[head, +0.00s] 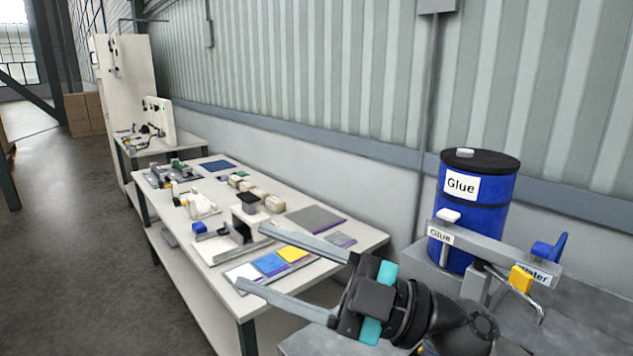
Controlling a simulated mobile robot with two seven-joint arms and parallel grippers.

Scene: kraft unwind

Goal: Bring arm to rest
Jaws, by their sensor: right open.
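My right gripper (250,258) comes in from the lower right of the head view. Its two long grey fingers are spread wide apart and point left, with nothing between them that it holds. In the picture the fingers overlap the near end of the white workbench (357,243); I cannot tell how far above or in front of it they are. My left gripper is not in view.
A blue Glue drum (482,218) stands at the right, behind a grey rail with Glue and Water labels (440,236). The workbench carries coloured cards (270,264), a grey mat (316,219) and small fixtures. Open floor (75,240) lies left.

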